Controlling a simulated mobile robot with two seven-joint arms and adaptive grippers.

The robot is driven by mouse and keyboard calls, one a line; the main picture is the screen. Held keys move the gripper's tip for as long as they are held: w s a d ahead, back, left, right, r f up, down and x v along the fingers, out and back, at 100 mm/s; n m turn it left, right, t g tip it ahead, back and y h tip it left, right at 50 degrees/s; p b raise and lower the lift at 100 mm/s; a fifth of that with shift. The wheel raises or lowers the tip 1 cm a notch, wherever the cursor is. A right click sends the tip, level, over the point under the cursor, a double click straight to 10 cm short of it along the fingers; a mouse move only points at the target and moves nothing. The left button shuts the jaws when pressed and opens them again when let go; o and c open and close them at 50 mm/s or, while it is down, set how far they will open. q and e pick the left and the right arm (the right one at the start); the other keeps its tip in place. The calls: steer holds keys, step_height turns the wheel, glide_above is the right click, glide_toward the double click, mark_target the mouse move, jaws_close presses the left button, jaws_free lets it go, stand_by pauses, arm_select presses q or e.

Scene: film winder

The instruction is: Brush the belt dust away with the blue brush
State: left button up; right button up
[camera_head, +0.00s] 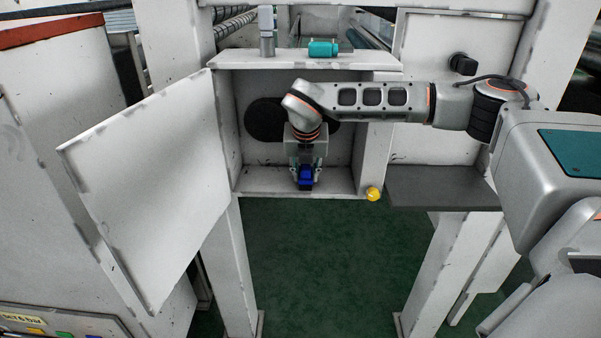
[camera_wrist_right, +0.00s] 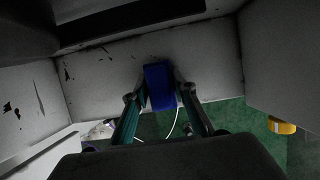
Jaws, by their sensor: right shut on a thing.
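The blue brush (camera_head: 306,175) is between the fingers of my right gripper (camera_head: 305,178), which is shut on it. It also shows as a blue block in the right wrist view (camera_wrist_right: 159,85), with a finger on each side. The gripper points down inside the open white cabinet box (camera_head: 225,135), above its floor near the front edge. Dark specks mark the cabinet floor (camera_wrist_right: 100,75) in the right wrist view; I cannot tell which of them are belt dust. A dark round pulley or belt part (camera_head: 262,120) is at the back, partly hidden by my arm. My left gripper is not in view.
The cabinet door (camera_head: 150,190) stands open to the left. A teal cylinder (camera_head: 323,48) and a grey upright part (camera_head: 267,30) are on the cabinet top. A yellow knob (camera_head: 374,194) is at the lower right front. A grey shelf (camera_head: 440,188) is to the right.

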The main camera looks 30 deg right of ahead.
mark_target(317, 184)
steer(key=shift+s+d, duration=0.4)
steer(key=shift+d, duration=0.25)
steer(key=shift+s+d, duration=0.4)
steer(key=shift+d, duration=0.25)
steer(key=shift+r, duration=0.1)
steer(key=shift+r+p, duration=1.1)
steer(key=shift+r, duration=0.4)
steer(key=s+a+r+b, duration=0.2)
steer(key=s+a, duration=0.6)
steer(key=s, duration=0.5)
steer(key=shift+s+a, duration=0.25)
steer(key=shift+s, duration=0.05)
steer(key=s+a+f+m+g, duration=0.1)
steer(key=a+f+m+g, duration=0.1)
steer(key=m, duration=0.7)
steer(key=s+a+f+m+g+h, duration=0.1)
steer(key=s+a+f+m+g, duration=0.1)
steer(key=m, duration=0.8)
steer(key=a+f+g, duration=0.1)
steer(key=a+g, duration=0.1)
steer(key=shift+a+g, duration=0.25)
steer(key=shift+g, duration=0.15)
